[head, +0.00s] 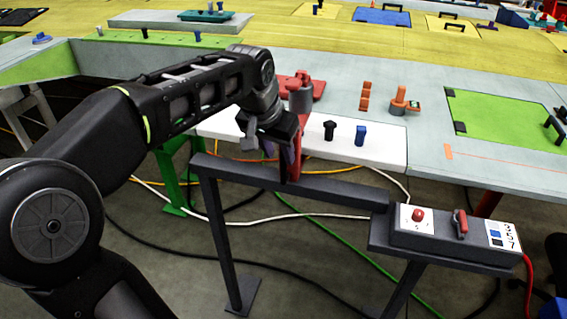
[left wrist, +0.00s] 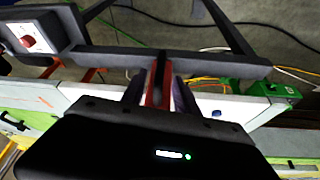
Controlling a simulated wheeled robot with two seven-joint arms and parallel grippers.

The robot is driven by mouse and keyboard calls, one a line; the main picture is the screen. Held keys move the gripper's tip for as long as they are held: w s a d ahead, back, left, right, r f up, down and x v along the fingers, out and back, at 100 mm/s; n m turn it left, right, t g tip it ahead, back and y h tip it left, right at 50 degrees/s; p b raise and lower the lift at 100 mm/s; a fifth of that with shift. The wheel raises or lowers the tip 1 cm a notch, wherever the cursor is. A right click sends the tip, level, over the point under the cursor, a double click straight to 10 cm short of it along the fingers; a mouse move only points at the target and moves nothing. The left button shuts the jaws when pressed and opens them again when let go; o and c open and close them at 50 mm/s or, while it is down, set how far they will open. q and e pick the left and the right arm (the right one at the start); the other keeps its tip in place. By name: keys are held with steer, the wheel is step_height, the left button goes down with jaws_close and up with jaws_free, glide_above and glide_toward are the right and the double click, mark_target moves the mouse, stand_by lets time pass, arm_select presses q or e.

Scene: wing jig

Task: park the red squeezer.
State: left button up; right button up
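The red squeezer (head: 301,140) is upright at my left gripper (head: 290,160), above the grey rail (head: 335,188) of a stand. In the left wrist view its red body (left wrist: 157,88) lies between the two dark fingers (left wrist: 158,95), which appear closed on it. Its lower end meets the rail in the picture; whether it touches the rail or hangs just above it I cannot tell. The gripper hides part of the squeezer. My right gripper is not in view.
A control box (head: 455,240) with a red button (head: 418,214) and red lever (head: 460,224) sits at the rail's right end. Behind the rail, a white table edge (head: 385,150) carries a black knob (head: 329,130) and blue knob (head: 361,134). Cables (head: 345,245) cross the floor below.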

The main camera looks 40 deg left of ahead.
mark_target(282, 160)
arm_select(q)
steer(key=x, duration=0.6)
steer(key=shift+p, duration=0.35)
steer(key=shift+c, duration=0.4)
jaws_close()
stand_by(0.6)
